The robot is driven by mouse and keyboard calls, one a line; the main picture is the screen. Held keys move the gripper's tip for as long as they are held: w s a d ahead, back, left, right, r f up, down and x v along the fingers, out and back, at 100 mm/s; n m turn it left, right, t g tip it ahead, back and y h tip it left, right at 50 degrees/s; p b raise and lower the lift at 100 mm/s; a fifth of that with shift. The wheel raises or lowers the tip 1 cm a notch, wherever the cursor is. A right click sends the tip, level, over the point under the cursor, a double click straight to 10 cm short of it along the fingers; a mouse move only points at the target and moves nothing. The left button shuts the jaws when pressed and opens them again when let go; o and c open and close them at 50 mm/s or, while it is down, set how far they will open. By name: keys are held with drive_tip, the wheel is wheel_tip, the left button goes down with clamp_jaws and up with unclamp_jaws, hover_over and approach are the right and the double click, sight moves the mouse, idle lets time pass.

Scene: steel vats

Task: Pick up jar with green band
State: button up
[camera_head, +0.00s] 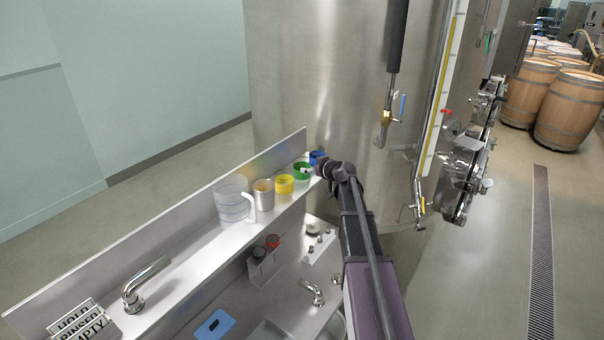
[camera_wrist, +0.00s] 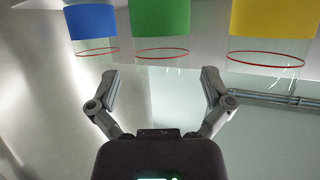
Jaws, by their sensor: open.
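The jar with the green band (camera_head: 301,170) stands on the narrow steel shelf between a blue-banded jar (camera_head: 317,157) and a yellow-banded jar (camera_head: 284,184). In the wrist view the green-banded jar (camera_wrist: 159,20) is at the top centre, with a thin red ring on its clear part. The blue-banded jar (camera_wrist: 90,22) is left of it and the yellow-banded jar (camera_wrist: 272,20) right. My gripper (camera_wrist: 160,78) is open and empty, its fingers spread to either side of the green jar's line. In the head view my gripper (camera_head: 320,169) is close beside the green jar and partly hides the blue one.
A tap (camera_head: 145,283) and word signs (camera_head: 82,320) are nearer. A large steel vat (camera_head: 320,70) rises behind the shelf end.

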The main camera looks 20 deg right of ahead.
sight(302, 164)
drive_tip(key=shift+x, duration=1.1)
drive_tip(key=shift+w+b, duration=0.1)
drive_tip(key=shift+b, duration=0.2)
drive_tip(key=shift+b+x, duration=0.85)
drive_tip(key=shift+x, duration=1.7)
drive_tip(key=shift+a+r, duration=0.1)
drive_tip(key=shift+a, duration=0.05)
drive_tip(key=c, duration=0.9)
drive_tip(key=shift+o, duration=0.2)
drive_tip(key=shift+r, duration=0.15)
wheel_tip(302, 164, up, 10)
drive_tip(key=p, duration=1)
